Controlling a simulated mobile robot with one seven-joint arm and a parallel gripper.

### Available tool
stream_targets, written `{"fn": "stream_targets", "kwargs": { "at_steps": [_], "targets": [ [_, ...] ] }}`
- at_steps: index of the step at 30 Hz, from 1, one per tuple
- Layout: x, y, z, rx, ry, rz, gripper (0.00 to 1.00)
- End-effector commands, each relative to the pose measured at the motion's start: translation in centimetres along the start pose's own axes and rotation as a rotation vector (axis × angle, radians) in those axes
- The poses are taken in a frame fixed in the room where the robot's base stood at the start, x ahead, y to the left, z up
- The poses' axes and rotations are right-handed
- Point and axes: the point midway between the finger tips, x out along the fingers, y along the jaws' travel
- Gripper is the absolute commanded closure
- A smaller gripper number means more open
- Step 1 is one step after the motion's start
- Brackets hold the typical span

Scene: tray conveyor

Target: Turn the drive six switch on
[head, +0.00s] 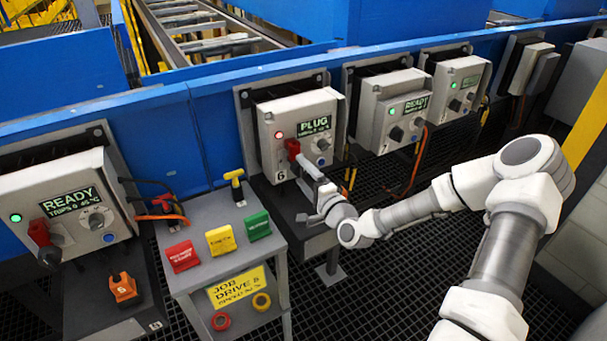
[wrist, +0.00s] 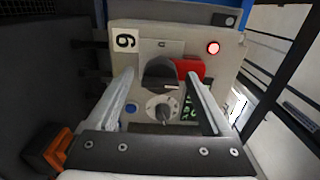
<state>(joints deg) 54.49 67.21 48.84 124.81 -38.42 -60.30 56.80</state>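The drive six box (head: 267,118) is pale grey, marked 6, with a display reading PLUG and a lit red lamp (head: 279,135). Its switch, with a red handle (head: 293,148), is on the box's left half. In the wrist view the switch has a dark round hub (wrist: 158,72), and the red handle (wrist: 189,68) extends right from it. My gripper (head: 304,168) is in front of the box. In the wrist view my gripper (wrist: 160,76) is open, its fingers apart on either side of the hub. The right finger partly covers the display; contact cannot be told.
A small dial (wrist: 160,108) and blue button (wrist: 131,109) lie beside the switch. An orange plug-like part (wrist: 46,150) shows low left. A grey stand (head: 215,262) with coloured cards is left of box six; the box marked 7 (head: 383,88) is close on its right.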

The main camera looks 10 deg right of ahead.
Motion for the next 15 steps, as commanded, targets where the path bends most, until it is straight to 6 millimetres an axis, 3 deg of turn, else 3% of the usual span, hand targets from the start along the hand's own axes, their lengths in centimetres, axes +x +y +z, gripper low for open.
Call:
{"fn": "stream_targets", "kwargs": {
  "at_steps": [8,15],
  "targets": [
    [-0.8,0.0,-0.1,-0.001,0.001,0.001,0.16],
    [-5.6,-0.1,-0.2,0.001,0.004,0.002,0.16]
  ]
}}
